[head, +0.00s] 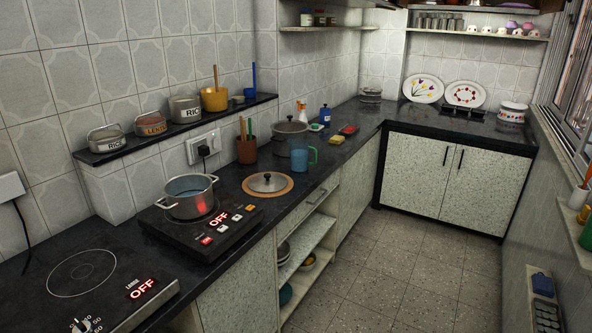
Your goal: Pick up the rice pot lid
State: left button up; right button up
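A round steel lid (262,183) with a dark knob lies on a round wooden board (288,190) on the black counter. To its left, an open steel pot (190,206) with two side handles stands on a black induction cooker (207,245) whose display reads OFF. The pot has no lid on it. Another grey pot (290,140) with a lid on stands farther back on the counter. Tins labelled RICE (186,111) and another RICE tin (107,142) stand on the wall ledge. Neither of my grippers is in view.
A teal mug (303,158) and a brown utensil holder (246,150) stand behind the board. A second cooktop (95,290) lies at the front left. Open shelves (303,255) sit under the counter. The tiled floor (400,270) is clear.

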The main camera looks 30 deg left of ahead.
aim_at(263, 183)
jog(key=i+l+u, duration=0.1)
jog(key=i+u, duration=0.3)
jog(key=i+l+u, duration=0.25)
jog(key=i+u, duration=0.15)
jog(key=i+l+u, duration=0.6)
jog(key=u, duration=0.15)
jog(key=i+l+u, duration=0.2)
jog(key=l+u, duration=0.2)
jog(key=i+l+u, duration=0.15)
jog(key=l+u, duration=0.95)
jog(key=l, duration=0.45)
jog(key=l+u, duration=0.3)
jog(key=l, duration=0.5)
